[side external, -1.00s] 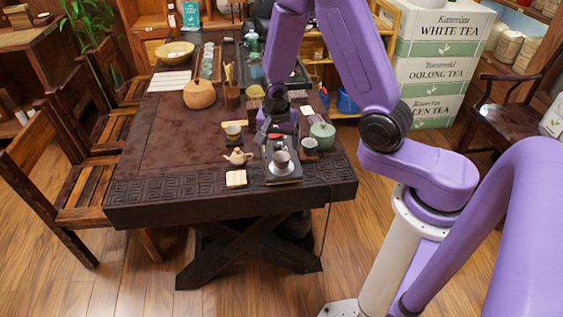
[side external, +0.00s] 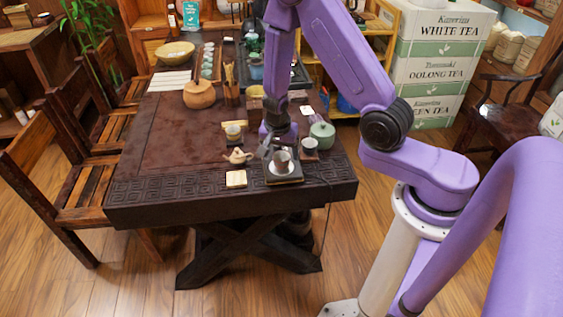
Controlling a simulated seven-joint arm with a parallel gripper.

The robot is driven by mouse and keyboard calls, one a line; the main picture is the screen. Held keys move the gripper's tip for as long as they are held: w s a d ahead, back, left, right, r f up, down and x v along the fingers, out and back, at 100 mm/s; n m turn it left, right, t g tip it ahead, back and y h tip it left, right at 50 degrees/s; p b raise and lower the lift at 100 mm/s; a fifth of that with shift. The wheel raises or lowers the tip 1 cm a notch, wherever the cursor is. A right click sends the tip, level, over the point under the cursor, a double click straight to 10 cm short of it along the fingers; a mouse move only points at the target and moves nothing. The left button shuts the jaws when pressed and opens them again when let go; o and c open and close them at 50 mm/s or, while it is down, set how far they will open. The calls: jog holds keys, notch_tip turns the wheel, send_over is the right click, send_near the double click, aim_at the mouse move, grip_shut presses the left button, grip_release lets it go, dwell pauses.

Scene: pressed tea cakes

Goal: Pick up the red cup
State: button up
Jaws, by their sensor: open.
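A small reddish-brown cup (side external: 281,159) stands upright on a white saucer (side external: 281,170). The saucer is on a dark tray (side external: 296,180) near the front right edge of the table. My gripper (side external: 267,149) is open just behind and to the left of the cup, pointing down toward the table. Its fingers are small and dark against the tray, and I cannot tell whether they touch the cup.
A green lidded jar (side external: 322,134) and another cup (side external: 310,145) stand to the right. A pale cup (side external: 233,132) is behind the teapot. The table's left half (side external: 170,140) is mostly clear.

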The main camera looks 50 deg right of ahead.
aim_at(281, 157)
jog(key=shift+x, duration=2.1)
jog(key=c, duration=1)
